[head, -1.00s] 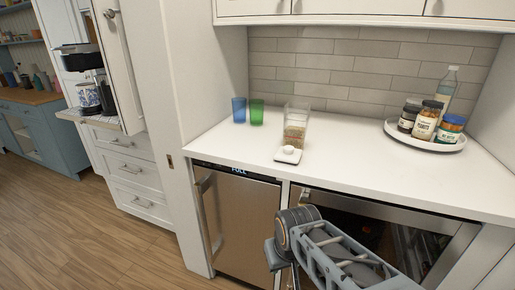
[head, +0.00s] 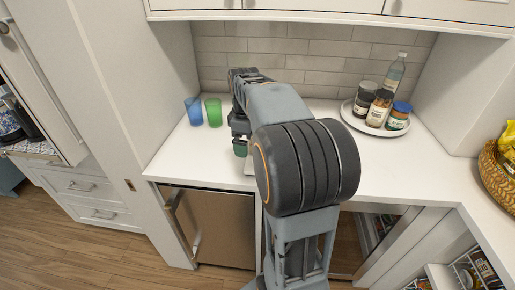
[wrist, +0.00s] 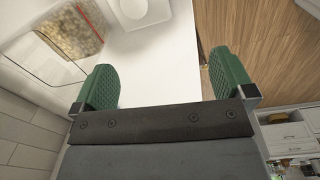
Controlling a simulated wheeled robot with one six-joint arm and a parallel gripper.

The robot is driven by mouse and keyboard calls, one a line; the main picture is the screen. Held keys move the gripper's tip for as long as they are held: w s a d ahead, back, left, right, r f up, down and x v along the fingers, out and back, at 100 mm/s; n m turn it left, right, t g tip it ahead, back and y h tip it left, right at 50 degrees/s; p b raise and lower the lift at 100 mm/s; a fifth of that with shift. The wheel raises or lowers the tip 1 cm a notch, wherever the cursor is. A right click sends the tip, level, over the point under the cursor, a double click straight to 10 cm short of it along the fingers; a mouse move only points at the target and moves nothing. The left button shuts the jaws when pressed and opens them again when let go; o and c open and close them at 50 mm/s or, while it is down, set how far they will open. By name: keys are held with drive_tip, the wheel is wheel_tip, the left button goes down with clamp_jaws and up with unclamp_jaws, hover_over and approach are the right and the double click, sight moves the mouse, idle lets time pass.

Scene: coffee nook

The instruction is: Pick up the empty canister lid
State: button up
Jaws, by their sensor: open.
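The white square canister lid (wrist: 140,12) with its round knob lies on the white counter, cut by the top edge of the wrist view. In the head view only a sliver of the lid (head: 250,168) shows below my gripper. The clear canister (wrist: 72,32), part filled with pale bits, is beside the lid in the wrist view; my arm hides it in the head view. My gripper (wrist: 165,80) is open with nothing between its green fingers. It is over the counter near the lid and apart from it; it also shows in the head view (head: 240,140).
A blue glass (head: 194,111) and a green glass (head: 214,111) stand left of my arm. A round tray (head: 347,112) with several jars and a bottle is at the right. A yellow bag (head: 508,140) sits in a basket (head: 494,172) at the far right.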

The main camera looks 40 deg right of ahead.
drive_tip(key=shift+n, duration=0.6)
drive_tip(key=d+f, duration=0.2)
drive_tip(key=f, duration=0.1)
drive_tip(key=w+d+f+p, duration=0.1)
drive_tip(key=f, duration=0.1)
drive_tip(key=shift+d+f, duration=0.15)
drive_tip(key=shift+f, duration=3.7)
drive_tip(key=c, duration=0.6)
